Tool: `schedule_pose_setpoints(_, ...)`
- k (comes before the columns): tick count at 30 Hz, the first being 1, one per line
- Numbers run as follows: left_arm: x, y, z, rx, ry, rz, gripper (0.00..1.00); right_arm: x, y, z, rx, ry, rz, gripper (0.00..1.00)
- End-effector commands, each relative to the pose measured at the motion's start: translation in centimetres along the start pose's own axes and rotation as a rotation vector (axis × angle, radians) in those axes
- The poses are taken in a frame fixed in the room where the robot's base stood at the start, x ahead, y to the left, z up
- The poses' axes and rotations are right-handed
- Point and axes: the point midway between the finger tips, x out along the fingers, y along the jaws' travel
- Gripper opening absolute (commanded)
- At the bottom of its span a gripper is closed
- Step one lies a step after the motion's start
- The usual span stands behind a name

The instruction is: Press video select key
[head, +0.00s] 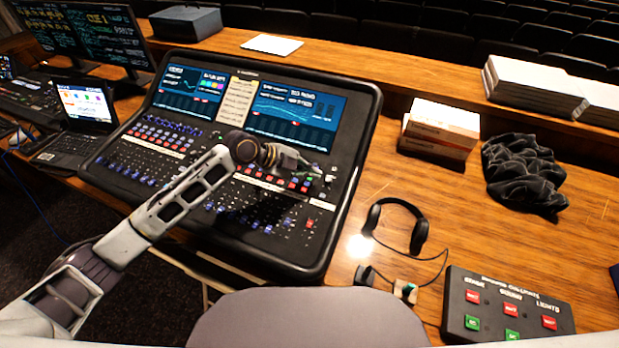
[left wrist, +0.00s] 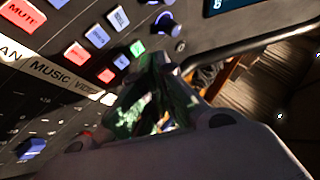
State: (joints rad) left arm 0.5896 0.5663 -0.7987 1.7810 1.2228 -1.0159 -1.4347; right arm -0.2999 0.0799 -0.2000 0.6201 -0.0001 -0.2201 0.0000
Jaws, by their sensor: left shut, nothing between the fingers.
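The black mixing console (head: 343,185) lies on the desk with lit screens and rows of keys and faders. My left gripper (head: 316,171) is shut and empty over its right-hand key rows. In the left wrist view the fingertips (left wrist: 160,68) are beside a lit green key (left wrist: 137,47); I cannot tell whether they touch the panel. A label strip (left wrist: 50,70) reads MUSIC and VIDEO. Whitish keys (left wrist: 97,35) and small red keys (left wrist: 105,75) lie above it. Their small lettering is too blurred to tell which is the video select key. My right gripper is out of view.
A laptop (head: 85,103) stands left of the console. Headphones (head: 395,225), a dark cloth (head: 523,172), white-topped boxes (head: 440,125) and a button box (head: 508,305) are on the right. Bare wood lies between the console and the boxes.

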Motion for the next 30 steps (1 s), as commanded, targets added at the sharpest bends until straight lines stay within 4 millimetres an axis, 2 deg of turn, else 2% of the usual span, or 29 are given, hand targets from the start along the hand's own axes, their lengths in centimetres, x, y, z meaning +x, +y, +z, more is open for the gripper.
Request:
schedule_pose_setpoints(24, -3.3, -2.4, -2.4, 0.000, 0.000, 0.000, 0.00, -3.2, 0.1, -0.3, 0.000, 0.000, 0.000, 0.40)
schedule_pose_setpoints(30, -3.5, -2.6, -2.6, 0.000, 0.000, 0.000, 0.00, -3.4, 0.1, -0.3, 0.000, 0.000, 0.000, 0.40)
